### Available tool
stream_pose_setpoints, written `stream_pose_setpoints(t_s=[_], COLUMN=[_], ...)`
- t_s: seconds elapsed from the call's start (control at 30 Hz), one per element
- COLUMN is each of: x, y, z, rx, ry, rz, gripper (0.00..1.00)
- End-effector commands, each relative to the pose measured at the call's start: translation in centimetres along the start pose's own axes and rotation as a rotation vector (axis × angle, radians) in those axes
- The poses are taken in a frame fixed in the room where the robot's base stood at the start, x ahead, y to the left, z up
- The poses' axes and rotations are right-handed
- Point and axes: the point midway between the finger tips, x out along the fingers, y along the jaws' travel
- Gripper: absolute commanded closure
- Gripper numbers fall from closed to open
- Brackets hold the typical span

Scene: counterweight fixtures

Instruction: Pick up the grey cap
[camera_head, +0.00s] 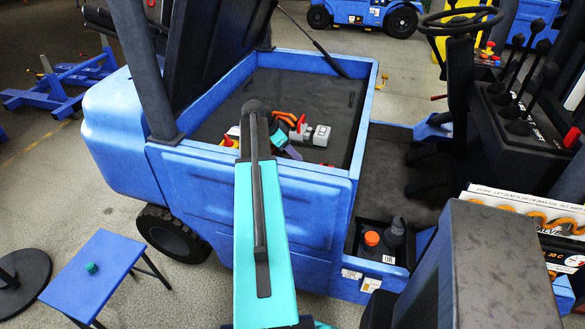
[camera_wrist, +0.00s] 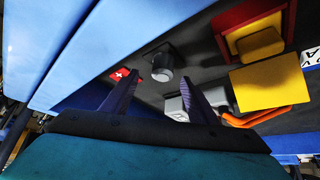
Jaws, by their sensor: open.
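In the wrist view, a short dark grey cylinder (camera_wrist: 162,65), which looks like the grey cap, stands on a dark surface just beyond my gripper (camera_wrist: 158,85). The two dark fingers are spread apart, with a clear gap between them, and the cylinder shows beyond that gap. No contact with it shows. In the head view, my gripper is partly hidden by my arm, over the open dark bay of the blue vehicle (camera_head: 330,185). I cannot make out the cylinder there.
A grey block with a red part (camera_head: 310,134) and orange handles (camera_head: 284,117) lie in the bay. In the wrist view, a yellow block (camera_wrist: 272,82) and a red-framed part (camera_wrist: 250,32) stand at right. The bay's blue wall (camera_wrist: 110,55) is close at left.

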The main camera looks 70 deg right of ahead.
Motion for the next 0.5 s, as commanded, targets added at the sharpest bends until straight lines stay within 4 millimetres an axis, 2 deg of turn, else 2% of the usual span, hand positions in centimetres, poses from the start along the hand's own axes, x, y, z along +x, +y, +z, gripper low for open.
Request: stream_pose_setpoints(t_s=[0.5], x=[4.1], y=[-0.2], z=[-0.4], rx=[-0.001], ry=[0.000], rz=[0.001], gripper=[0.46])
